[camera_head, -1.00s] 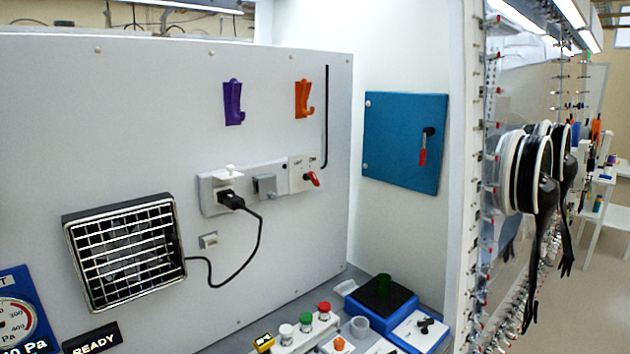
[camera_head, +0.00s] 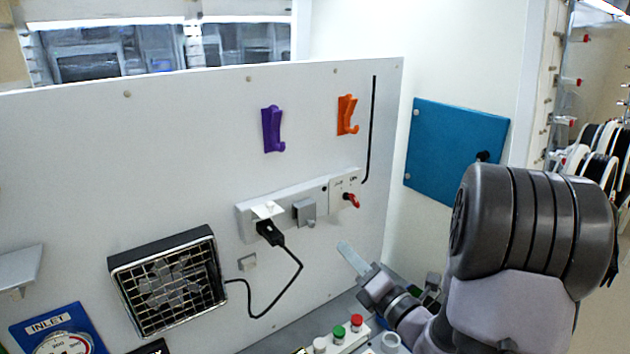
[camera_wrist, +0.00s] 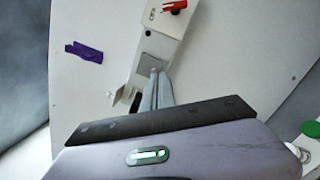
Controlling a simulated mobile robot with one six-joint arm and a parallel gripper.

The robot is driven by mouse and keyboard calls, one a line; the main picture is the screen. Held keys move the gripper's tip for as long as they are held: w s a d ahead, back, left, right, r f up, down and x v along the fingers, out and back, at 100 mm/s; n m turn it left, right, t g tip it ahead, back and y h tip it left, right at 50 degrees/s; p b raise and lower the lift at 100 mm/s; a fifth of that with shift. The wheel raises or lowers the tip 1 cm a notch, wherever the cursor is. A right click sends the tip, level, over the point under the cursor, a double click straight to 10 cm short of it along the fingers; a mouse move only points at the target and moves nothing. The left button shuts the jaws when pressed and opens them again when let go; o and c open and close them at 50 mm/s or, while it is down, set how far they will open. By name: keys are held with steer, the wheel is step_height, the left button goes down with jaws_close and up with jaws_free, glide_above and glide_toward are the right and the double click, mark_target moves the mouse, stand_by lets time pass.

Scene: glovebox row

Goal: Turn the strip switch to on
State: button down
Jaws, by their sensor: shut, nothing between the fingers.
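The white power strip (camera_head: 250,222) is fixed to the grey-white panel. Its strip switch (camera_head: 351,201), a red knob, sits at the right end under two small labels. The knob's red handle points down to the right; I cannot read the labels clearly. My gripper (camera_head: 345,249) is shut and empty, below the switch and apart from it. In the wrist view the strip (camera_wrist: 151,52) runs up from the shut fingertips (camera_wrist: 158,75), with the red switch (camera_wrist: 174,6) at the top edge, beyond a grey square cover.
A black plug (camera_head: 269,232) with a looping cord sits in the strip's left part, next to a grey cover (camera_head: 305,211). Purple (camera_head: 272,129) and orange (camera_head: 347,115) hooks are above. A blue door (camera_head: 450,150) is at right, partly behind my arm. Coloured buttons (camera_head: 338,331) are below.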

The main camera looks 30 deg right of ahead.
mark_target(353, 199)
steer(key=w+d+r+m+h+p, duration=0.1)
steer(key=w+d+r+m+h, duration=0.1)
steer(key=w+d, duration=0.6)
steer(key=shift+w+r+m+h+p, duration=0.2)
steer(key=shift+w+m+h+p, duration=0.15)
steer(key=shift+w, duration=0.55)
steer(key=shift+r, duration=0.15)
steer(key=m+p, duration=0.1)
steer(key=p, duration=0.1)
steer(key=r+p, duration=0.1)
steer(key=p, duration=0.1)
steer(key=shift+d+r+m+p, duration=0.2)
steer(key=shift+d+m+p, duration=0.05)
steer(key=shift+m+p, duration=0.15)
steer(key=m+g+p, duration=0.1)
steer(key=m+p, duration=0.1)
steer(key=p, duration=0.2)
steer(key=shift+r+h, duration=0.15)
steer(key=shift+h, duration=0.2)
steer(key=shift+d+m+p, duration=0.15)
steer(key=shift+m+p, duration=0.3)
steer(key=shift+p, duration=0.45)
